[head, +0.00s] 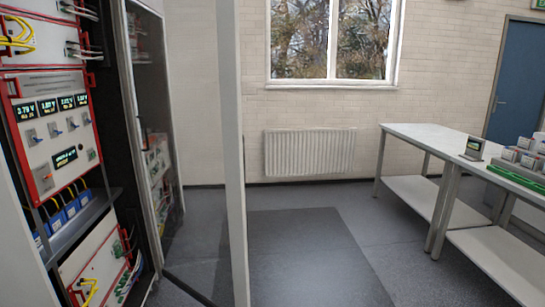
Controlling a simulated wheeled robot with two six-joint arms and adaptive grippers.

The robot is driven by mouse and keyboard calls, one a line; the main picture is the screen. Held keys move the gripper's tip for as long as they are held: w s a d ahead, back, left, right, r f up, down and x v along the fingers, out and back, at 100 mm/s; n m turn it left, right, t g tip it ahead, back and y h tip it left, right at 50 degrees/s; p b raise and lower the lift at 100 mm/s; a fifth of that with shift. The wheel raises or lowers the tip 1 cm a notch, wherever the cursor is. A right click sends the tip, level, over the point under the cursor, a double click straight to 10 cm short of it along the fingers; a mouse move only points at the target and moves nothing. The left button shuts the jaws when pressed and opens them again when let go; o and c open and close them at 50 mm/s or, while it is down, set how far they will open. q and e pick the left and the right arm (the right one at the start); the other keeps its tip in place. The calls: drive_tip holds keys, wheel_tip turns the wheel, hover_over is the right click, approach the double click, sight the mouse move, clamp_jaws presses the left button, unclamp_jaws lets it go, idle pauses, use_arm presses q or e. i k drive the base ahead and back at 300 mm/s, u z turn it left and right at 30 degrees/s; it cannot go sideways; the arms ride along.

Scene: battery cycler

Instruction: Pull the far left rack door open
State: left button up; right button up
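At the left stands an equipment rack (55,82) with its front bare, showing red-framed instrument panels, lit displays and cables. Beside it, farther back, is a second pale-framed rack front (155,120), with equipment visible behind what looks like glazing. A tall pale door post (232,150) rises through the left middle of the view. A clear panel appears to join it to the racks, with a dark bottom rail (188,288) reaching back to them, so this door seems to stand swung out. I cannot tell which rack it belongs to. Neither gripper is in view.
Grey floor with a darker mat (310,255) is clear right of the post. A white bench (425,135) with a small display unit (474,147) and a green tray (520,178) stands at the right. A radiator (308,152) and window are on the back wall.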

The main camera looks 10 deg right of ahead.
sight(227, 11)
drive_tip(key=z, duration=0.7)
drive_tip(key=i, duration=2)
drive_tip(key=u, duration=0.45)
